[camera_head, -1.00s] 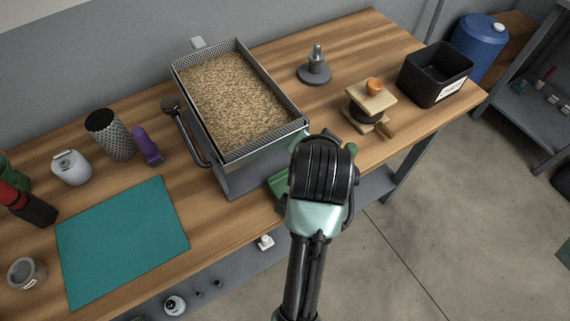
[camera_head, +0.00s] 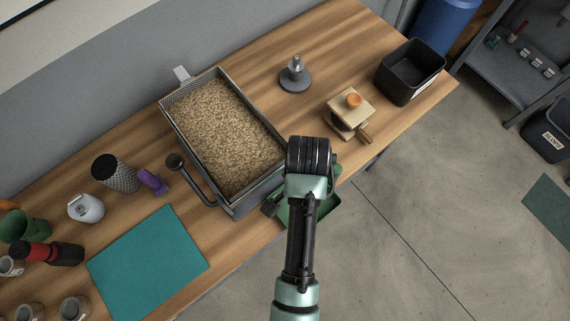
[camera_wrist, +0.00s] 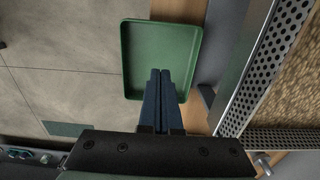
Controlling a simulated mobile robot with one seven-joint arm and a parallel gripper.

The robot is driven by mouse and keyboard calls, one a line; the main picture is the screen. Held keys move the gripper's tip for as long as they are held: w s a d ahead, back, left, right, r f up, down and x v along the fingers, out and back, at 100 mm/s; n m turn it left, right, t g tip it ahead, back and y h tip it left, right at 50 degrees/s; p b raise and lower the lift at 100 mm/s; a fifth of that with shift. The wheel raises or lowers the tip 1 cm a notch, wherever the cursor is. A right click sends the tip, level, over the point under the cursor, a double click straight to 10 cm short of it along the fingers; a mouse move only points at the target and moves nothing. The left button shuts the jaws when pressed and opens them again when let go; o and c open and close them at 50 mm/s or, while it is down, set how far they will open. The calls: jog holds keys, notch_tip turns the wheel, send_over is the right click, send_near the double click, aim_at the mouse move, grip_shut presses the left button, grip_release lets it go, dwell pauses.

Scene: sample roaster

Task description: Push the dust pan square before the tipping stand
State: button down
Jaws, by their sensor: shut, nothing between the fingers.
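The dust pan is a shallow green tray (camera_wrist: 158,48) with a raised rim, in the wrist view. It lies at the table's front edge, much of it showing against the floor. In the head view the green pan (camera_head: 326,208) is mostly hidden by my arm. The tipping stand (camera_head: 240,207) bears a perforated metal tray (camera_head: 167,111) full of beans, just beside the pan. My gripper (camera_wrist: 160,76) is shut and empty, its blue fingertips over the pan's near part; contact cannot be told. In the head view the fingers are hidden behind my arm.
On the wooden table (camera_head: 330,40) stand a tamper-like metal piece (camera_head: 295,77), a wooden block with orange knob (camera_head: 350,110) and a black bin (camera_head: 410,72). A teal mat (camera_head: 150,262), a purple item (camera_head: 152,181) and several cups lie left. Open floor lies in front.

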notch_tip(320, 180, down, 7)
jog(key=shift+f, duration=0.2)
jog(key=shift+s+a+p, duration=0.85)
jog(key=shift+s+a, duration=0.15)
jog(key=shift+a, duration=0.25)
jog(key=shift+s+a, duration=0.25)
jog(key=shift+a, duration=0.1)
jog(key=s+a+p, duration=0.1)
jog(key=a, duration=0.1)
jog(key=s+a+p, duration=0.2)
jog(key=shift+s+a+r, duration=0.15)
jog(key=shift+s, duration=0.05)
jog(key=shift+s+a, duration=0.3)
jog(key=shift+a, duration=0.1)
jog(key=shift+f, duration=0.2)
jog(key=shift+w+d, duration=0.1)
